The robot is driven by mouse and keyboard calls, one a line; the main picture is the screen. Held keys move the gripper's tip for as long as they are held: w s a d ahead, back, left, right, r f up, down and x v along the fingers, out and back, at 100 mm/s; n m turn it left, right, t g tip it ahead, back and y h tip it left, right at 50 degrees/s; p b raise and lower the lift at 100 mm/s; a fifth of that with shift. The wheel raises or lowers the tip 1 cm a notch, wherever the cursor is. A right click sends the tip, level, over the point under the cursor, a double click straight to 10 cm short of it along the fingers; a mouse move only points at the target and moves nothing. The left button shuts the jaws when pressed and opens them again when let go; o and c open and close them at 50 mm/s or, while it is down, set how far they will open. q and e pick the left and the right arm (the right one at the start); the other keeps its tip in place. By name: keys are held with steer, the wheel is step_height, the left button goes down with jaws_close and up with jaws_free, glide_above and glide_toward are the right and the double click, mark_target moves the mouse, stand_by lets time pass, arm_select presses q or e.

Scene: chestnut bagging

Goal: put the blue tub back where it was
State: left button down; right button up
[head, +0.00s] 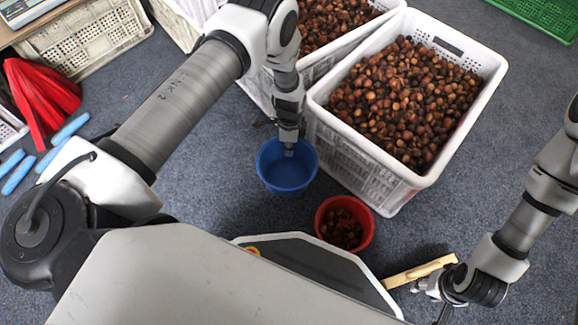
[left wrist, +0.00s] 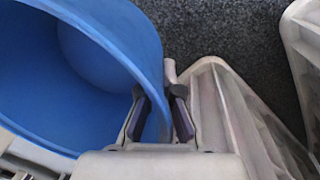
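The blue tub (head: 286,172) hangs or stands in front of the white crates in the middle of the head view; whether its base touches the floor is hard to tell. It looks empty inside. My left gripper (head: 289,146) is at its far rim. In the left wrist view, the fingers (left wrist: 160,115) straddle the wall of the blue tub (left wrist: 95,60), one inside and one outside, closed on it. My right gripper (head: 432,288) is low at the right, beside a pale wooden bar (head: 418,271); its fingers are partly hidden, so its grip is unclear.
A red tub (head: 321,216) with chestnuts stands just right of and nearer than the blue tub. A white crate (head: 352,150) full of chestnuts is close behind. Blue-handled things (head: 70,129) and red cloth (head: 36,88) lie left. Carpet (head: 510,110) at right is clear.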

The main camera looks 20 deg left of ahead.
arm_select(q)
step_height(320, 180, down, 10)
steer(key=b, duration=0.5)
steer(key=shift+f, duration=0.15)
steer(key=c, duration=1.3)
jaws_free()
arm_select(e)
step_height(320, 180, down, 6)
steer(key=shift+w+r, duration=0.15)
steer(key=shift+r, duration=0.1)
arm_select(q)
steer(key=shift+r, duration=0.2)
arm_select(e)
steer(key=shift+r, duration=0.1)
arm_select(q)
steer(key=r+p, duration=0.1)
steer(key=r, duration=0.1)
steer(key=r+p, duration=0.2)
steer(key=r, duration=0.1)
steer(key=w+r+p, duration=0.1)
steer(key=r, duration=0.1)
steer(key=shift+a+r+p, duration=0.15)
steer(key=shift+r+p, duration=0.1)
steer(key=shift+p, duration=0.15)
arm_select(e)
step_height(320, 180, up, 4)
steer(key=shift+r, duration=0.1)
